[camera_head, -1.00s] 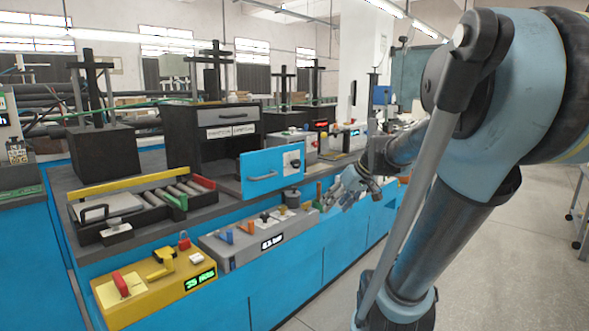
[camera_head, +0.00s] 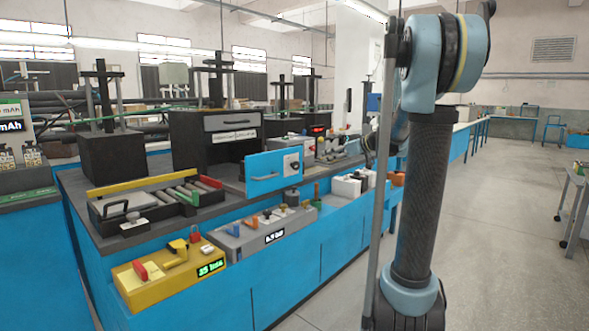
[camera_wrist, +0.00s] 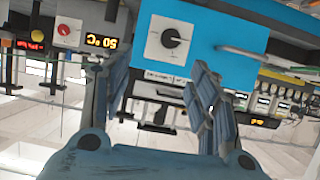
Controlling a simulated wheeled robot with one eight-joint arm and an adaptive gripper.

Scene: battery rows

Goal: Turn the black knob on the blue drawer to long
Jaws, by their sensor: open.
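The blue drawer (camera_head: 262,180) stands pulled out from the black cabinet, with a grey bar handle on its front. Its black knob (camera_head: 292,164) sits on a white square plate at the right of that front. In the wrist view, which is upside down, the knob (camera_wrist: 171,38) shows clearly on its plate on the blue front (camera_wrist: 225,25). The plate's markings are too small to read. My gripper (camera_wrist: 158,85) is open and empty, its fingers apart from the knob, which appears between and beyond the fingertips.
A grey box with a red knob and lit display (camera_wrist: 103,41) stands beside the drawer. In front lie a yellow box (camera_head: 170,275) with levers and a grey switch box (camera_head: 262,232). A roller tray (camera_head: 150,205) is at left. The aisle floor at right is clear.

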